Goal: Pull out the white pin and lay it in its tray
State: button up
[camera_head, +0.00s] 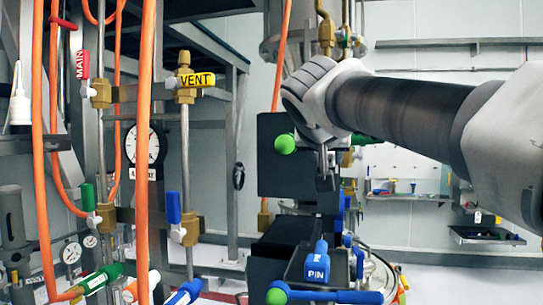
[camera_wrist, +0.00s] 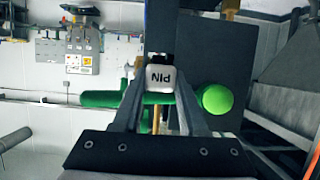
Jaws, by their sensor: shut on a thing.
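The white pin (camera_wrist: 159,78), a white block lettered PIN, is between my two fingertips in the wrist view. My gripper (camera_wrist: 160,85) is shut on it, in front of a dark upright plate (camera_wrist: 234,60). The pin's far end is hidden, so I cannot tell whether it is still in its hole. In the head view my gripper (camera_head: 324,160) points at the dark machine block beside a green ball handle (camera_head: 285,144); the pin cannot be made out there. A dark tray (camera_head: 487,235) shows at the right by the wall, but I cannot tell whether it is the pin's tray.
A blue pin (camera_head: 317,262) lettered PIN stands low on the machine, above a blue-ended handle (camera_head: 330,296). The green ball (camera_wrist: 216,98) is close right of my fingers. Orange hoses (camera_head: 145,150) and a yellow VENT valve (camera_head: 195,80) stand left.

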grip_shut()
jog(key=shift+s+a+b, duration=0.25)
jog(key=shift+s+b, duration=0.3)
jog(key=shift+s, duration=0.25)
jog(key=shift+s+a+b, duration=0.25)
jog(key=shift+s+b, duration=0.3)
jog(key=shift+s, duration=0.2)
jog(key=shift+s+a, duration=0.1)
jog(key=shift+s, duration=0.2)
jog(key=shift+s+a+b, duration=0.25)
jog(key=shift+s+b, duration=0.15)
jog(key=shift+s, duration=0.4)
jog(key=shift+s+a+b, duration=0.3)
jog(key=shift+s+b, duration=0.1)
jog(key=shift+s, duration=0.45)
jog(key=shift+s+a+b, duration=0.25)
jog(key=shift+s+b, duration=0.15)
jog(key=shift+s, duration=0.4)
jog(key=s+a+b, duration=0.1)
jog(key=s+a, duration=0.1)
jog(key=s, duration=0.3)
jog(key=shift+s+b, duration=0.3)
jog(key=shift+s, duration=0.1)
dwell(0.5)
jog(key=shift+r, duration=0.15)
